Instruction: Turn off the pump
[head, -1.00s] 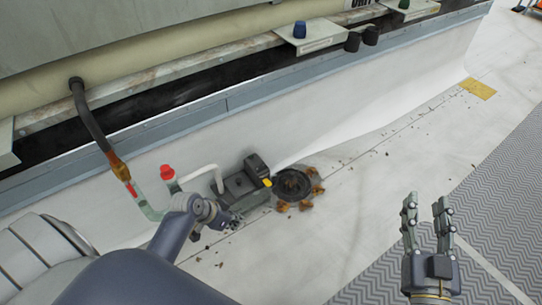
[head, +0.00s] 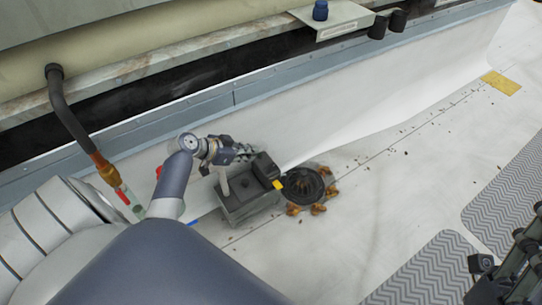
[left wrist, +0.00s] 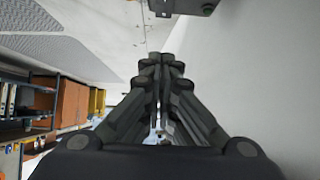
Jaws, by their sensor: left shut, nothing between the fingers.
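The pump (head: 250,203) is a dark grey box with a black block on top, on the white roof floor by the low wall. A small yellow tab (head: 278,184) sticks out of its right side. My left gripper (head: 250,150) is shut and empty, behind the pump on the wall side, apart from the yellow tab. Its closed fingers also show in the left wrist view (left wrist: 161,60). Part of a dark grey body at the top edge there (left wrist: 185,7) may be the pump. My right gripper (head: 510,265) is cut off at the right edge; its opening is unclear.
A round black drain (head: 303,184) with brown leaves lies just right of the pump. A hose with a copper fitting (head: 104,168) hangs at the left. A red handle is mostly hidden by my arm.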

